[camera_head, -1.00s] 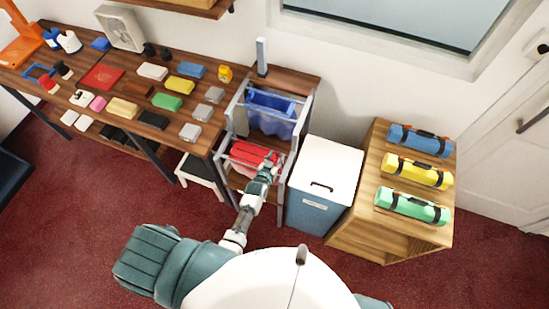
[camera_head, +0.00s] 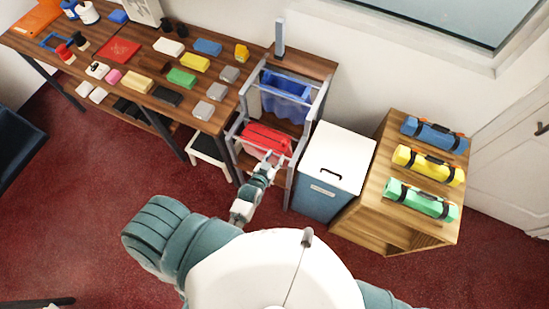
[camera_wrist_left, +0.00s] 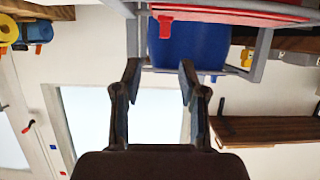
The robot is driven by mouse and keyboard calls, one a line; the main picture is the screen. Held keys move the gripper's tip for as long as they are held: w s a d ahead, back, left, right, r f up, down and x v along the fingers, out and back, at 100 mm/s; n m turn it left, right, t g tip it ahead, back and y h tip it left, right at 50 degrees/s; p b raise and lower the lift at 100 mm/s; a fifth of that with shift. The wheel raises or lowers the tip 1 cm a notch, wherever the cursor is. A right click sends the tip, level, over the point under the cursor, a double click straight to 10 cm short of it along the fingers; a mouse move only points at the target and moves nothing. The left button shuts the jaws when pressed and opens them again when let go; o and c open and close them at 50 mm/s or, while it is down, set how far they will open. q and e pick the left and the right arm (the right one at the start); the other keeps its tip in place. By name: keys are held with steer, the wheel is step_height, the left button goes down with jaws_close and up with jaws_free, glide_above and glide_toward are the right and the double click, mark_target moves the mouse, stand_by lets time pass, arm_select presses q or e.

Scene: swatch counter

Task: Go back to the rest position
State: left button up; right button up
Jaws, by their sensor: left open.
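My left gripper (camera_head: 274,160) is at the front of the grey rack (camera_head: 231,138), just in front of the red cloth (camera_head: 266,139) hanging there. In the left wrist view its two fingers (camera_wrist_left: 158,85) are apart with nothing between them. The blue cloth (camera_head: 286,87) hangs on the rack behind the red one. In the wrist view, which is upside down, the red cloth (camera_wrist_left: 235,14) and the blue cloth (camera_wrist_left: 190,45) lie beyond the fingertips. My right gripper is in neither view.
A white-lidded bin (camera_head: 335,157) stands right of the rack. A wooden shelf (camera_head: 385,165) beside it bears blue, yellow and green rolls. The wooden counter (camera_head: 140,62) at the left carries several coloured blocks. Red floor lies open in front of the counter.

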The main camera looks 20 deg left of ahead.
arm_select(q)
steer(key=shift+s+a, duration=0.1)
steer(key=shift+a, duration=0.05)
stand_by(0.4)
steer(key=s+d+f+g+b, duration=0.15)
steer(key=s+f, duration=0.25)
steer(key=f, duration=0.5)
steer(key=s+f+m+g+h, duration=0.1)
steer(key=s+f+g, duration=0.2)
steer(key=s+f, duration=0.35)
steer(key=s+d+f+g+b, duration=0.1)
steer(key=s+f+g, duration=0.1)
steer(key=f, duration=0.8)
steer(key=s+a+f+g, duration=0.2)
steer(key=s+f, duration=0.3)
steer(key=s, duration=0.4)
steer(key=s+a+f+g+y+b, duration=0.1)
steer(key=s+a+f+g, duration=0.1)
steer(key=s+f, duration=0.4)
steer(key=s+a+f+m+g, duration=0.1)
steer(key=s+f, duration=0.4)
steer(key=s, duration=0.6)
steer(key=a+g, duration=0.1)
steer(key=a, duration=0.1)
steer(key=shift+s+a+f+b, duration=0.3)
steer(key=shift+a+f, duration=0.05)
steer(key=shift+f, duration=0.05)
